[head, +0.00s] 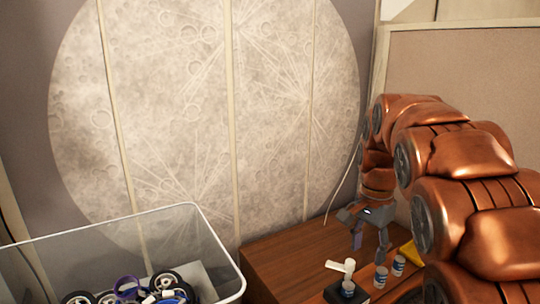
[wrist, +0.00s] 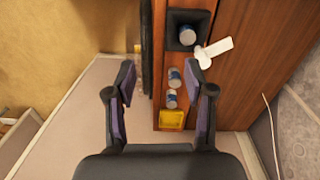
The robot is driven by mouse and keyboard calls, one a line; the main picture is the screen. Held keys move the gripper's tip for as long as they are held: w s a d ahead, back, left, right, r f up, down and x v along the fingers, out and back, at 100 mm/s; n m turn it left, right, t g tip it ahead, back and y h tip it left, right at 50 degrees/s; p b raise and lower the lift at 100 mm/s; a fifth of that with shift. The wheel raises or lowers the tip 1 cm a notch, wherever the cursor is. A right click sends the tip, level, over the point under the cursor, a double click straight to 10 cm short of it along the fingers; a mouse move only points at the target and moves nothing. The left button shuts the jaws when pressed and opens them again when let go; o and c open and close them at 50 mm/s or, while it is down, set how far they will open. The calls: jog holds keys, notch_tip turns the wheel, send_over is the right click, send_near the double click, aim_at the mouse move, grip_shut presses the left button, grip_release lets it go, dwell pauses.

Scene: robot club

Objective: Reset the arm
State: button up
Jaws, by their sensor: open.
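My copper-coloured arm comes in from the right in the head view and bends down over the wooden surface. My gripper (head: 369,248) points downward above it, with its two fingers spread apart. In the wrist view the gripper (wrist: 160,78) is open, and nothing is held between the fingers. Two small blue-and-white containers (wrist: 175,77) (wrist: 171,98) and a yellow item (wrist: 172,118) lie below, seen between the fingers and apart from them.
A black square holder (wrist: 186,16) has a blue-and-white container in it, beside a white piece (wrist: 213,50). All are on the wooden top (head: 285,262). A clear bin (head: 215,245) with wheels stands left. A moon-patterned wall (head: 190,110) is behind.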

jog(key=s+a+f+n, duration=0.1)
jog(key=s+f+n, duration=0.2)
jog(key=s, duration=0.7)
jog(key=s+a+f+n+g+p, duration=0.1)
jog(key=s+f+n, duration=0.2)
jog(key=s, duration=0.7)
jog(key=s+a+f+n, duration=0.1)
jog(key=s+f+n, duration=0.2)
jog(key=s, duration=0.8)
jog(key=shift+a+n+p, duration=0.3)
jog(key=shift+n+p, duration=0.05)
jog(key=shift+n, duration=0.65)
